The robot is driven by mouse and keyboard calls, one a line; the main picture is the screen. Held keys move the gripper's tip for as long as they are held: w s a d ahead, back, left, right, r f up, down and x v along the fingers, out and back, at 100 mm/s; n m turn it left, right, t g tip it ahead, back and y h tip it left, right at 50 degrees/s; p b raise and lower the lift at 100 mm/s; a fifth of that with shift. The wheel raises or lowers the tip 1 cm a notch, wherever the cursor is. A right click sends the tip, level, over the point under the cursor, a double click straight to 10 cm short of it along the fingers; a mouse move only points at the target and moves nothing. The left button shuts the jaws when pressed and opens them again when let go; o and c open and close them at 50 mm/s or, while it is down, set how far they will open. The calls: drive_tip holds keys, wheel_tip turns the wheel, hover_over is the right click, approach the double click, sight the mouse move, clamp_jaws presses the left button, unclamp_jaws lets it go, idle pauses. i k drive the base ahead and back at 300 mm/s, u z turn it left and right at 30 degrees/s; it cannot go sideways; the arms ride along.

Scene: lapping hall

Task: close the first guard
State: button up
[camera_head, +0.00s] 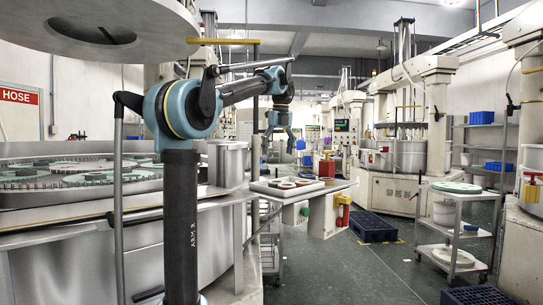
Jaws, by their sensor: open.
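A large lapping machine (80,250) fills the left side, with a low steel wall round its bed. Its round upper plate (100,25) hangs above the open bed, where toothed carriers (85,172) show. A curved steel panel (228,163) stands upright at the bed's right end; it may be the first guard, but I cannot tell for sure. My gripper (280,142) points down, open and empty, right of this panel and above a side table. It looks apart from the panel. My arm hides part of the machine's front and bed.
The side table (325,188) holds a tray with round parts and a red block (327,168). Blue crates (373,227) lie on the floor. A steel cart (455,225) and more machines (405,155) stand right. Green floor (350,270) is free between.

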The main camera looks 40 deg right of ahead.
sight(24, 218)
drive_tip(key=k, duration=1)
